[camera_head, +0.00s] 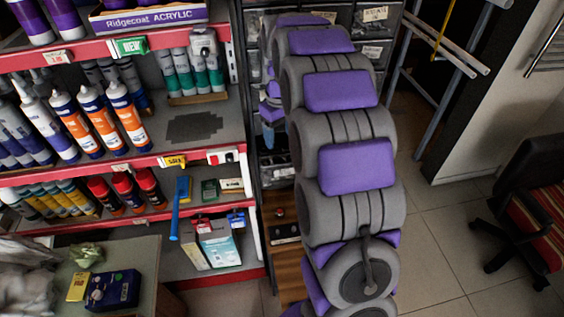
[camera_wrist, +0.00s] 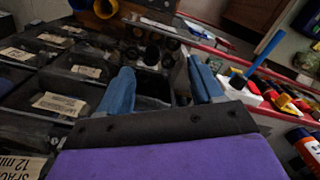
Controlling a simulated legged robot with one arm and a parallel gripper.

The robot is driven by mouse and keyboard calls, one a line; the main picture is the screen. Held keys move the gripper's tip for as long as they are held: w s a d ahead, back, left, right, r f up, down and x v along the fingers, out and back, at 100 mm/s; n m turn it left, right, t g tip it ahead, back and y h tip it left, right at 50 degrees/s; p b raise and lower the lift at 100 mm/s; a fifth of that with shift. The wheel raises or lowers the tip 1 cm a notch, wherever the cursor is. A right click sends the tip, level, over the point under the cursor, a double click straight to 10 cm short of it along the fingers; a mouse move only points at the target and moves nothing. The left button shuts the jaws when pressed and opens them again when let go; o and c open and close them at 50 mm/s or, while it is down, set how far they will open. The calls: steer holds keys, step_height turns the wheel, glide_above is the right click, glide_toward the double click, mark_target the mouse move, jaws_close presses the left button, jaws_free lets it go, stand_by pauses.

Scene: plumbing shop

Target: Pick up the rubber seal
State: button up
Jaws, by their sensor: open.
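My gripper (camera_wrist: 160,88) shows in the wrist view as two blue fingers, spread apart with nothing between them. Its fingertips point into a rack of dark bins (camera_wrist: 88,72) with paper labels. A dark open bin (camera_wrist: 153,84) lies between and beyond the fingers. I cannot make out the rubber seal for certain. Several small dark round pieces lie near the far end of the bins, too dim to name.
Red-edged shelves (camera_head: 118,165) with tubes and cans stand left of my arm. A counter (camera_head: 140,262) with a blue box (camera_head: 112,290) is at the lower left. A dark chair (camera_head: 535,185) stands at right. Tiled floor (camera_head: 440,235) between my arm and the chair is clear.

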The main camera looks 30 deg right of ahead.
steer(key=w+f, duration=0.1)
steer(key=w, duration=0.2)
steer(key=b, duration=0.2)
glide_above(280, 158)
steer(key=s, duration=0.2)
steer(key=f, duration=0.8)
steer(key=shift+w, duration=0.25)
steer(key=shift+a, duration=0.15)
steer(key=f, duration=0.2)
steer(key=a+f+b, duration=0.1)
steer(key=f, duration=0.1)
steer(key=shift+w+f, duration=0.15)
steer(key=shift+f, duration=0.05)
steer(key=shift+d+f, duration=0.1)
steer(key=shift+f, duration=0.1)
steer(key=shift+d, duration=0.45)
steer(key=shift+c, duration=0.6)
steer(key=shift+a, duration=0.45)
steer(key=c, duration=0.9)
steer(key=shift+d, duration=0.25)
steer(key=shift+c, duration=0.4)
